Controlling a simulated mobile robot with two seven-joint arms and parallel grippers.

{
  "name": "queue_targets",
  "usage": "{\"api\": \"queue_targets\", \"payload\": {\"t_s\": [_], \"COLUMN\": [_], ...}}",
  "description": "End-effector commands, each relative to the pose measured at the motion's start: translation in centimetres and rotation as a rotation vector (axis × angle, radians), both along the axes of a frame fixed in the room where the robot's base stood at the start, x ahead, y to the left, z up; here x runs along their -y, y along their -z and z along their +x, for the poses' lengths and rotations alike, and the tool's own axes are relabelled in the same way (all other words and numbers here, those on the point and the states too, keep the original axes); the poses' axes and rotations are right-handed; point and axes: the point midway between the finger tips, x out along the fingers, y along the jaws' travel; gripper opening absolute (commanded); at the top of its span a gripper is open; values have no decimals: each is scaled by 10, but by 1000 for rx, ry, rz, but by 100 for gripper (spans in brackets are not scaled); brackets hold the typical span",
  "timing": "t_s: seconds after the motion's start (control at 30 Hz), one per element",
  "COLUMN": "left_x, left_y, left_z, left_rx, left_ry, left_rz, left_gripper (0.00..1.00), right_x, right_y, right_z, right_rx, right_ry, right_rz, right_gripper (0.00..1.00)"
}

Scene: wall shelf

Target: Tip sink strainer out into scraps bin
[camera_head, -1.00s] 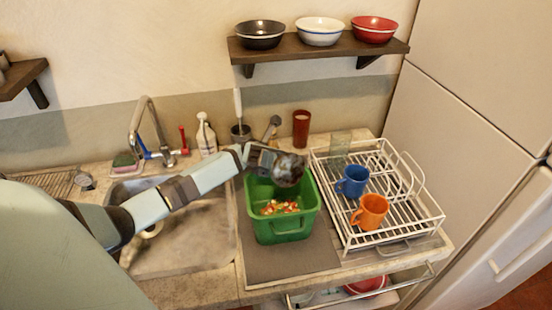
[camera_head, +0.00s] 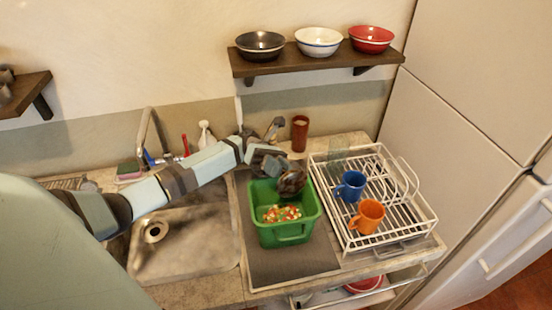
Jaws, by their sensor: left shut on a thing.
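The green scraps bin (camera_head: 284,238) stands on a grey mat right of the sink, with orange, white and green scraps (camera_head: 281,213) on its floor. My left gripper (camera_head: 277,170) is over the bin's back right part, shut on the sink strainer (camera_head: 293,180). The strainer is a dark, round metal piece, tilted above the bin's rim; its inside is hard to make out. The fingertips are partly hidden by the gripper body. My right gripper is not in view.
A white dish rack (camera_head: 345,240) with a blue mug (camera_head: 350,186) and an orange mug (camera_head: 367,216) stands right of the bin. A red tumbler (camera_head: 299,133) is behind it. The sink (camera_head: 185,245) lies left. A shelf (camera_head: 300,62) with bowls hangs above.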

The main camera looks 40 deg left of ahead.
Motion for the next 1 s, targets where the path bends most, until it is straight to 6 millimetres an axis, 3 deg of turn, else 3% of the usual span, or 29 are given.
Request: {"api": "queue_targets", "payload": {"t_s": [0.03, 0.13, 0.47, 0.8, 0.83, 1.0], "left_x": [1, 3, 4, 10, 10, 14], "left_y": [-10, -8, -7, -16, -31, -38], "left_z": [1, 2, 2, -1, -1, -3], "left_rx": [15, 42, 118, 320, 320, 369], "left_ry": [2, 5, 8, 7, 7, 8], "left_rz": [34, 87, 242, 678, 695, 802], "left_gripper": [0, 0, 0, 0, 0, 0], "right_x": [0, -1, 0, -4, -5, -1], "right_y": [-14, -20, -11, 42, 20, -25], "right_z": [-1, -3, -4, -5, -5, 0], "right_rx": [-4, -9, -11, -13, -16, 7], "right_ry": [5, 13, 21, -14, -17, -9], "right_rz": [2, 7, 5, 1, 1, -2], "right_gripper": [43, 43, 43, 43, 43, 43]}}
